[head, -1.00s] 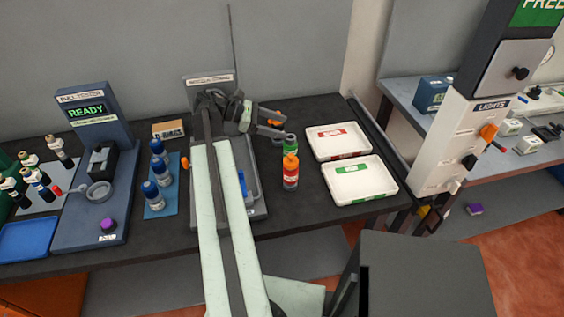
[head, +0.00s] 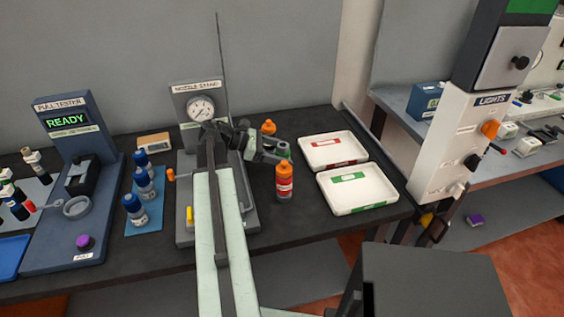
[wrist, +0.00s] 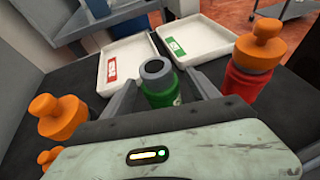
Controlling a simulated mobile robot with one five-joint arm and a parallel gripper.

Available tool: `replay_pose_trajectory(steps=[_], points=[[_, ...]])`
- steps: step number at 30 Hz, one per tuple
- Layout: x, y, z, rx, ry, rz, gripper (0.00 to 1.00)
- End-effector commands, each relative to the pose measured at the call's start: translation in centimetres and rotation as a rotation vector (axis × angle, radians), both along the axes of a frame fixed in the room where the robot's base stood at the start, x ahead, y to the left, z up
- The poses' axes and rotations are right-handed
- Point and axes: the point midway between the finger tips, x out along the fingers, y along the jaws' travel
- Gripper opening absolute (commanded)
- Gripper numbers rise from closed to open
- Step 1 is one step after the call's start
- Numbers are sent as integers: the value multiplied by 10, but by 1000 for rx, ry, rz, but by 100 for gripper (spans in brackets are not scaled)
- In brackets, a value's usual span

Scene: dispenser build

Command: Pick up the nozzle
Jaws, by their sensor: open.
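No part is marked as the nozzle; the orange spouted tops look most like one. One orange top (head: 283,167) sits on a red bottle (head: 284,188); both show at right in the wrist view. Another orange top (head: 268,127) stands behind my gripper and appears at left in the wrist view (wrist: 59,120); its lower part is partly hidden. My gripper (head: 279,151) is open. In the wrist view its two fingers stand either side of a green bottle (wrist: 161,90) with a dark open ring on top. I cannot tell whether they touch it.
Two white trays, one with a red label (head: 333,150) and one with a green label (head: 358,188), lie to the right. The gauge stand (head: 200,108) is behind my arm. Blue-capped bottles (head: 135,208) and the pull tester (head: 72,190) are left. Bare bench lies in front of the red bottle.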

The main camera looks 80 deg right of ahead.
Motion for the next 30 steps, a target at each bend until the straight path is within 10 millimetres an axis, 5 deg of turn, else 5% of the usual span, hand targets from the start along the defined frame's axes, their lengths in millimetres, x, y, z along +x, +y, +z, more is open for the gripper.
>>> replay_pose_trajectory(steps=[4,11,18,19,30], points=[[-24,-4,-12,1,0,-2,69],[-27,-5,-10,1,0,0,69],[-26,-5,-10,1,0,1,2],[-26,-5,-10,1,0,1,0],[-26,-5,-7,0,2,2,0]])
